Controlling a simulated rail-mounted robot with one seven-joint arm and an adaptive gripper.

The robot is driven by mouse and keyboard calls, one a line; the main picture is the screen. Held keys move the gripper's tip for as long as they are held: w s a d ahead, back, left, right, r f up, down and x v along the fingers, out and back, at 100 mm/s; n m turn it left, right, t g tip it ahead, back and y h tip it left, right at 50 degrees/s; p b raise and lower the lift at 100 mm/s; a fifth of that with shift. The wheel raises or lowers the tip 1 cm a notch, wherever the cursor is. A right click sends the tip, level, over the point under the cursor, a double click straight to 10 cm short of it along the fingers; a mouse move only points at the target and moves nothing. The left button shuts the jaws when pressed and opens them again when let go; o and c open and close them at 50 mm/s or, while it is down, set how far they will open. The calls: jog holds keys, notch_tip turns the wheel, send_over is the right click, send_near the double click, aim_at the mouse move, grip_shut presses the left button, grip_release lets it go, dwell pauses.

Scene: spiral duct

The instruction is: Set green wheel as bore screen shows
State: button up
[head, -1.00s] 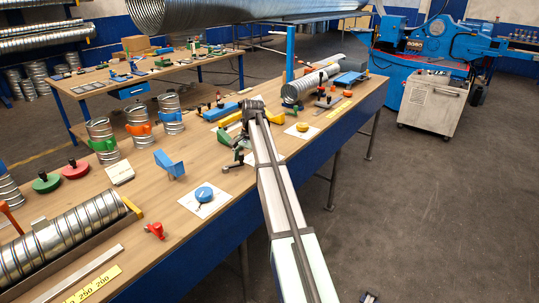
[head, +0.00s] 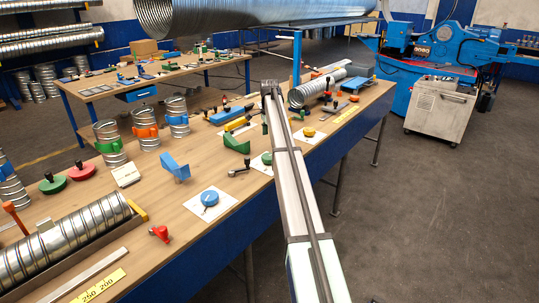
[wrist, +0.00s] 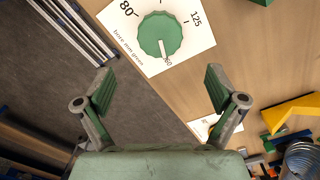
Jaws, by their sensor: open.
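The green wheel (wrist: 160,36) sits on a white card (wrist: 198,62) marked 80, 125 and what looks like 160. Its white pointer is toward the lowest mark, the one like 160. It also shows in the head view (head: 267,158), on the bench beside my arm. My gripper (wrist: 160,90) is open and empty in the wrist view, its fingers wide apart, with the wheel beyond the fingertips. I cannot tell the height between them. In the head view my gripper is mostly hidden behind the arm. No readable bore screen shows.
A blue wheel (head: 209,198) and a yellow wheel (head: 309,132) sit on similar cards. A green angled block (head: 236,144) and a black-handled lever (head: 239,168) are close to the green wheel. Several metal duct pieces stand on the bench. The aisle floor (head: 430,220) is clear.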

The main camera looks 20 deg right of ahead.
aim_at(269, 156)
notch_tip(269, 156, down, 9)
jog(key=shift+f+p, duration=0.2)
jog(key=shift+p, duration=0.7)
jog(key=c, duration=1.1)
